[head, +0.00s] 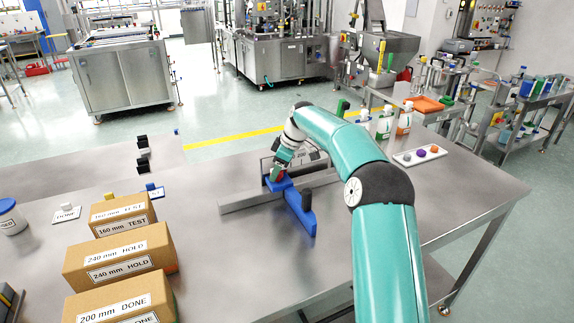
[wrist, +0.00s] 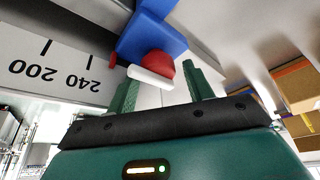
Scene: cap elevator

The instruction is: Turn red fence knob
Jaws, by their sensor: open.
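The blue fence (head: 302,216) stands on the metal table across a grey rail. Its blue block (wrist: 152,34) fills the upper middle of the wrist view. The red knob (wrist: 160,66) sticks out from this block, with a white bar (wrist: 150,77) across its face. In the head view only a bit of red (head: 275,174) shows beside my gripper (head: 280,163). In the wrist view my gripper (wrist: 163,74) is open, its green fingers on either side of the knob. I cannot tell whether either finger touches it.
A scale (wrist: 50,70) marked 200 and 240 runs along the rail (head: 240,203). Labelled cardboard boxes (head: 118,252) stand at the left front. A white tray (head: 420,156) with coloured caps and several bottles stand at the right. The table between boxes and fence is clear.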

